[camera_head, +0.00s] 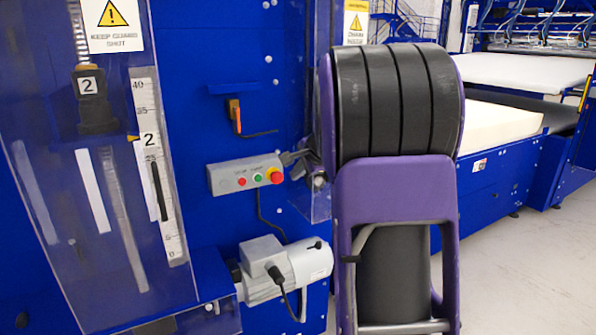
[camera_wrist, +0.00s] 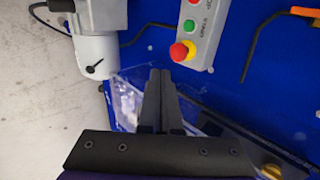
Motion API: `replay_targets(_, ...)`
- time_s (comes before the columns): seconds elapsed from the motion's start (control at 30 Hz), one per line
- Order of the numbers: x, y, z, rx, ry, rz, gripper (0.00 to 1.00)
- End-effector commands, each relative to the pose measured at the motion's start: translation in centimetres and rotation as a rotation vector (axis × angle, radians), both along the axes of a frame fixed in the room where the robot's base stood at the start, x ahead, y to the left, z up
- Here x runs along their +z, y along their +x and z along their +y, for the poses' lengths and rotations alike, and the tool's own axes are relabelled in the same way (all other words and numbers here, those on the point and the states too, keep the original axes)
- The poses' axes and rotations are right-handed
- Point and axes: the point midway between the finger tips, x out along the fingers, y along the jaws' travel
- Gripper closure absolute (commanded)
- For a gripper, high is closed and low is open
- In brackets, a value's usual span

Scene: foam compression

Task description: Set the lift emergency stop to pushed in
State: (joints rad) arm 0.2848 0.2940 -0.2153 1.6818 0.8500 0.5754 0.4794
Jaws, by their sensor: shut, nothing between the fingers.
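The lift emergency stop (camera_head: 275,175) is a red mushroom button on a yellow collar. It sits at the right end of a grey control box (camera_head: 232,178) on the blue machine panel. In the wrist view, the red button (camera_wrist: 179,51) is just above and right of my fingertips. My gripper (camera_wrist: 160,73) is shut and empty, its fingers side by side. In the head view, only part of my gripper (camera_head: 291,158) shows, right beside the button; my arm hides the rest. I cannot tell the depth gap or whether the button is pushed in.
A green button (camera_head: 257,177) and a smaller red button (camera_head: 241,181) share the box. A grey motor (camera_head: 285,268) with cables is below. A clear guard (camera_head: 110,200) is at left. An orange-handled switch (camera_head: 236,115) is above. Foam (camera_head: 500,125) lies on a bed at right.

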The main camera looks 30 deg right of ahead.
Motion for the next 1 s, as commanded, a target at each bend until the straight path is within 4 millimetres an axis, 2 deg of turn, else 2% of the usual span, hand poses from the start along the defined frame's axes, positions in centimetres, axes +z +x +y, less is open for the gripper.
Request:
replay_targets(0.03, -1.1, 0.9, 0.1, 0.001, 0.001, 0.003, 1.00)
replay_targets(0.27, -4.4, 4.5, 0.2, 0.001, 0.000, 0.001, 1.00)
replay_targets(0.5, -3.9, 7.6, 0.3, 0.002, -0.001, -0.001, 1.00)
replay_targets(0.67, -4.0, 8.3, 0.3, 0.001, -0.001, -0.001, 1.00)
replay_targets(1.0, -3.9, 8.4, 0.3, 0.001, -0.001, -0.001, 1.00)
